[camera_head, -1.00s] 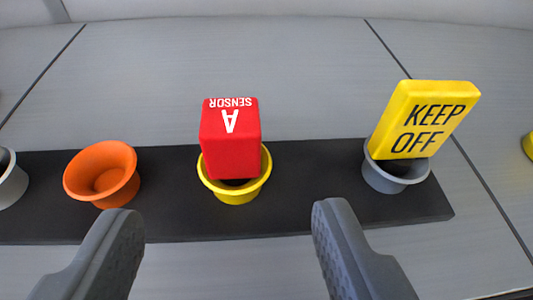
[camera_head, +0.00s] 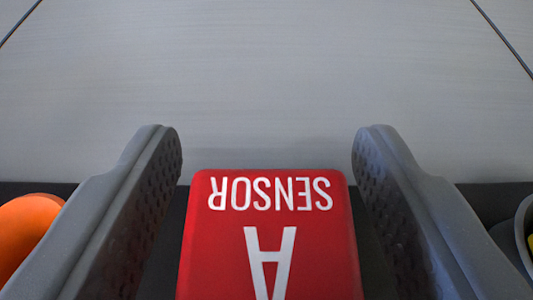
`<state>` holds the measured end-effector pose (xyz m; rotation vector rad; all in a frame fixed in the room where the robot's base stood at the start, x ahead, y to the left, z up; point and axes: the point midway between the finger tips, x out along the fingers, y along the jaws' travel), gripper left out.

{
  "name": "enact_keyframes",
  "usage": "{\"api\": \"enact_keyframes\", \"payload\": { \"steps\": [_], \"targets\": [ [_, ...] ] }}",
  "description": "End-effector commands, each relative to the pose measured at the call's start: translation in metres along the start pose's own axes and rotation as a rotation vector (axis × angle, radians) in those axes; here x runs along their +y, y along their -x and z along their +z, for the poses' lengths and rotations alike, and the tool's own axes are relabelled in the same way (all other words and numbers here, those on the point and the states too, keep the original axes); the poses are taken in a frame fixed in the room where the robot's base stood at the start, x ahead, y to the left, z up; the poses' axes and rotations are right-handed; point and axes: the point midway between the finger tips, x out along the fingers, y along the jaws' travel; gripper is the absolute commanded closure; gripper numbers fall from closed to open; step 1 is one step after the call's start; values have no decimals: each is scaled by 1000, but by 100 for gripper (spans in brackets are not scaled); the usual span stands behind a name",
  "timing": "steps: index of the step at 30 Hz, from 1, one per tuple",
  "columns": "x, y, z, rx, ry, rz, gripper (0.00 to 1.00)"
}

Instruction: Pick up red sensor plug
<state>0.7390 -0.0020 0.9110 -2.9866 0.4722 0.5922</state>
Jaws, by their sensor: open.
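The red sensor plug (camera_head: 270,235) is a red block with white "SENSOR" and "A" lettering, upside down in the picture. It is at the bottom middle, large and close to the camera. My gripper (camera_head: 266,140) is open, with one grey finger to the left of the plug and one to its right. Narrow gaps show between the plug and both fingers, so they do not appear to touch it. The plug's lower part and the yellow cup under it are out of view.
The orange cup (camera_head: 28,232) is partly visible at the left edge, outside the left finger. A grey cup (camera_head: 524,237) is partly visible at the right edge. The black strip (camera_head: 490,203) runs along the bottom. The pale grey surface (camera_head: 266,70) beyond is clear.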

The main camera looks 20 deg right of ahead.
Motion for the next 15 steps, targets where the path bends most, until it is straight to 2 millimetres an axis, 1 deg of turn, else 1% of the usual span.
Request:
{"api": "enact_keyframes", "payload": {
  "steps": [1,3,8,9,11,12,14,15],
  "targets": [
    [0,-5,1,0,-1,1,45],
    [0,-7,1,-1,0,0,45],
    [1,-6,0,-1,0,0,45],
    [1,-6,0,-2,0,0,51],
    [1,-6,0,-2,0,1,68],
    [1,-6,0,-2,0,1,79],
    [1,-6,0,-2,0,1,94],
    [1,-6,0,-2,0,1,94]
  ]
}}
